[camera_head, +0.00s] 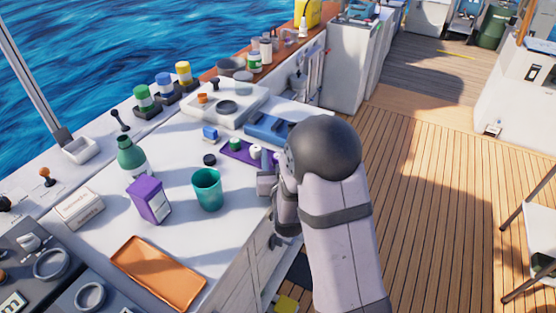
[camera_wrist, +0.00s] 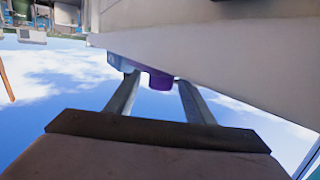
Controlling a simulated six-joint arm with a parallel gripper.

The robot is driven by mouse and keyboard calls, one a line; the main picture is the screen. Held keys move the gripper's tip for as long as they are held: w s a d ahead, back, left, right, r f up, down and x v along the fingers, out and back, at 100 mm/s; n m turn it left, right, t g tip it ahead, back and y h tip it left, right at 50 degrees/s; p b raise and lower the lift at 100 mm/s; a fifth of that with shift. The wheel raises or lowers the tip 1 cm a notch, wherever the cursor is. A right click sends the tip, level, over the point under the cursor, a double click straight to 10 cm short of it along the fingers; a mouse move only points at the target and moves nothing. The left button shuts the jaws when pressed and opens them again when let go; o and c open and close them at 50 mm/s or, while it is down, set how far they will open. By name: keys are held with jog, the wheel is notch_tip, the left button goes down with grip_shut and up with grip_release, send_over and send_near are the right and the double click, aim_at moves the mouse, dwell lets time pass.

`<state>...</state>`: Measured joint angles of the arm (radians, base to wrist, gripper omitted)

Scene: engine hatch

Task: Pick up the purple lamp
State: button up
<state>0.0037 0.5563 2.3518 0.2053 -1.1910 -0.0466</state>
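My gripper (camera_head: 268,161) is at the counter's right edge in the head view, beside the purple mat. In the wrist view my gripper (camera_wrist: 159,77) has its two fingers apart. A rounded purple thing (camera_wrist: 160,83) shows beyond and between the fingertips, partly cut off by the pale surface; it may be the purple lamp, and I see no contact. In the head view I cannot pick out a lamp with certainty; my arm hides part of that area. A purple box (camera_head: 150,201) stands upright on the counter.
On the white counter (camera_head: 95,240) are a teal cup (camera_head: 207,189), a green bottle (camera_head: 131,157), an orange tray (camera_head: 158,272) and a blue tray (camera_head: 266,128). Small items sit on and around the purple mat (camera_head: 233,152). Open wooden deck (camera_head: 440,200) lies to the right.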

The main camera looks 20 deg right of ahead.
jog(key=c, duration=1)
jog(key=shift+r, duration=0.15)
jog(key=shift+r, duration=4.85)
